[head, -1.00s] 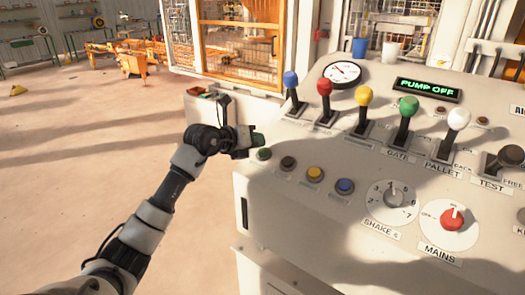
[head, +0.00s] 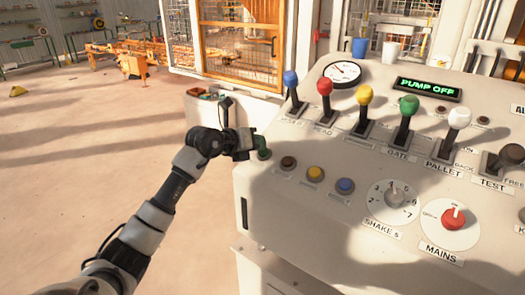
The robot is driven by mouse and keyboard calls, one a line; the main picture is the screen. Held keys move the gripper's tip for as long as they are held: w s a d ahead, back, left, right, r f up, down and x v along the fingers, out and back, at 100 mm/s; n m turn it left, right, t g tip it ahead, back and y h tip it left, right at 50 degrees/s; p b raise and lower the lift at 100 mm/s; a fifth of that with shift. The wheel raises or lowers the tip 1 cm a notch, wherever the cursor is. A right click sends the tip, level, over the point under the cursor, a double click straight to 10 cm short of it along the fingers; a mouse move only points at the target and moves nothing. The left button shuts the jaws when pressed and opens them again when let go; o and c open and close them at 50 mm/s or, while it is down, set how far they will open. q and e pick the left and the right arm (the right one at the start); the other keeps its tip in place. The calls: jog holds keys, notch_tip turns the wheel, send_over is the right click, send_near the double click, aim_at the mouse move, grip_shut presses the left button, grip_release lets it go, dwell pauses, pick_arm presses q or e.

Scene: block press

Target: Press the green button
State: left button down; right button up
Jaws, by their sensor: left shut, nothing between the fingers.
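The green button (head: 264,154) is at the left end of a row of buttons on the panel's front left part. My left gripper (head: 259,143) is shut and empty, and its tip is right at the button, partly covering it from above. I cannot tell for sure whether the tip touches the button or how far the button is pressed. My right gripper is not in view.
A dark button (head: 288,163), a yellow button (head: 315,173) and a blue button (head: 345,186) continue the row. Coloured levers, such as the blue lever (head: 291,80), stand behind. A display (head: 428,88) reads PUMP OFF. Open floor lies left.

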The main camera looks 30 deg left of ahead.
pick_arm(q)
jog(key=shift+w+f, duration=0.15)
jog(key=shift+f, duration=0.25)
jog(key=shift+r, duration=0.1)
dwell(0.4)
jog(key=shift+s+r+p, duration=0.4)
jog(key=shift+r+p, duration=0.05)
jog(key=shift+r, duration=0.3)
jog(key=shift+s+r+p, duration=0.15)
jog(key=shift+r+p, duration=0.25)
jog(key=shift+r, duration=0.15)
jog(key=r+p, duration=0.1)
jog(key=s+r+p, duration=0.1)
jog(key=r, duration=0.1)
jog(key=s+r, duration=0.1)
jog(key=shift+s+a+r+p, duration=0.1)
jog(key=shift+r+p, duration=0.1)
jog(key=shift+p, duration=0.2)
